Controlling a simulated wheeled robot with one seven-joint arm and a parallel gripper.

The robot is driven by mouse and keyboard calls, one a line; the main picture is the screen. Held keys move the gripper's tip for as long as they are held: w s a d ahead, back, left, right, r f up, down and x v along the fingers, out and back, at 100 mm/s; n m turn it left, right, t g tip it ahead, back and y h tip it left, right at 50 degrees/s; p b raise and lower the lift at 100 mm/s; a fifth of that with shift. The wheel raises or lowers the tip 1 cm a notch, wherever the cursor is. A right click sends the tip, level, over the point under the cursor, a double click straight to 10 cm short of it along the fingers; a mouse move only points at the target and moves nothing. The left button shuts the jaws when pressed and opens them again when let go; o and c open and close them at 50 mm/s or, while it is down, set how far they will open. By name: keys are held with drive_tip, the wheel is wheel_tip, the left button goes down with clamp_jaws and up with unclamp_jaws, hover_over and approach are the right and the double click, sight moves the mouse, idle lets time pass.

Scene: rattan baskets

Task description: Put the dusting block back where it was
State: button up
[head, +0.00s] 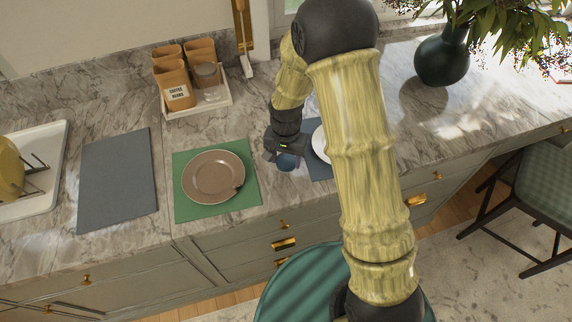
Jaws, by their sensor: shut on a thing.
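My gripper (283,155) is at the end of the arm, just right of the green mat (186,209). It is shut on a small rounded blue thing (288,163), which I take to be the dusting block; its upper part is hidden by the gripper. The block is low over the counter, between the green mat and a blue-grey mat (318,170). I cannot tell whether it touches the counter.
A brown plate (212,174) lies on the green mat. A white plate (319,146), partly hidden by my arm, lies on the blue-grey mat. A grey mat (117,180) is bare. A tray (212,104) of canisters stands behind; a dark vase (441,64) is at right.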

sight(286, 167)
drive_tip(key=shift+f+p, duration=0.45)
drive_tip(key=shift+f, duration=1.65)
drive_tip(key=shift+f, duration=0.1)
drive_tip(key=o, duration=1.2)
wheel_tip(286, 167, up, 12)
drive_tip(key=b, duration=0.2)
drive_tip(key=shift+s+b, duration=0.1)
drive_tip(key=shift+b, duration=0.25)
